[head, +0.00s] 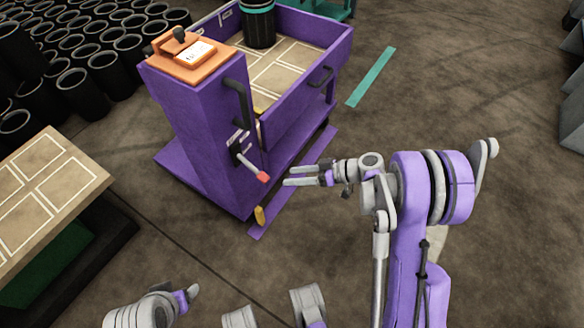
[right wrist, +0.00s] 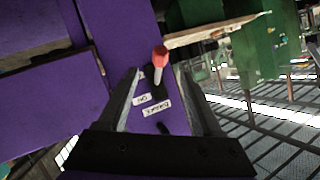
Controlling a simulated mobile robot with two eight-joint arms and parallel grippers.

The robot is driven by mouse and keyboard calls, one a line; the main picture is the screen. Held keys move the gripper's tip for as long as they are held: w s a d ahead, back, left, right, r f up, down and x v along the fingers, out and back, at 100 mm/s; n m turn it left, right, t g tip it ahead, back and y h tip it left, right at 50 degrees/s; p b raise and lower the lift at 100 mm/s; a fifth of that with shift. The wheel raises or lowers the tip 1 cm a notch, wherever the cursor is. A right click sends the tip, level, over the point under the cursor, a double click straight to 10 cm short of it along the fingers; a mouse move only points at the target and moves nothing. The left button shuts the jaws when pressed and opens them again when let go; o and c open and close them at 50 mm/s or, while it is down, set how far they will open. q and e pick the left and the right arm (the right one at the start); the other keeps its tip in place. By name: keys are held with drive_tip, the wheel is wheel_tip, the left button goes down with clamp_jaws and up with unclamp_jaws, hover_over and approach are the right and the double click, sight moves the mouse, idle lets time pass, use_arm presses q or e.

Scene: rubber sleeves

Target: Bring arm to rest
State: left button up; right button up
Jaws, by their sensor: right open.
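My right arm (head: 432,190) reaches in from the lower right. My right gripper (head: 290,177) is open and empty, its fingers pointing left toward the purple cart. The cart's brake lever, with a red tip (head: 262,177), is just left of the fingertips in the head view, with a small gap in the picture. In the right wrist view the lever's red tip (right wrist: 160,55) shows between and beyond the two open fingers, apart from both. Parts of my left arm (head: 150,310) show at the lower left edge; I do not make out its gripper.
The purple cart (head: 195,130) carries an orange panel (head: 192,58), a dark handle (head: 240,102) and a dark cylinder (head: 258,24). A table (head: 50,190) stands at the left, and many black sleeves (head: 80,88) behind it. The floor (head: 480,80) at the right is mostly clear.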

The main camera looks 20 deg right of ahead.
drive_tip(key=s+a+r+m+g+h, duration=0.3)
drive_tip(key=s+a+r+m+h, duration=0.15)
drive_tip(key=s, duration=0.45)
drive_tip(key=s+d+r+m+h, duration=0.1)
drive_tip(key=s+d+h, duration=0.1)
drive_tip(key=s+h, duration=0.35)
drive_tip(key=s+d+r+m+h, duration=0.2)
drive_tip(key=s, duration=0.7)
use_arm(q)
wheel_tip(320, 180, up, 27)
drive_tip(key=t+p, duration=0.1)
drive_tip(key=p, duration=2.3)
drive_tip(key=shift+w+r, duration=0.15)
drive_tip(key=shift+w, duration=0.25)
use_arm(e)
wheel_tip(320, 180, up, 27)
drive_tip(key=t, duration=0.2)
drive_tip(key=shift+d, duration=0.2)
use_arm(q)
drive_tip(key=shift+s, duration=0.1)
use_arm(e)
drive_tip(key=shift+f, duration=0.1)
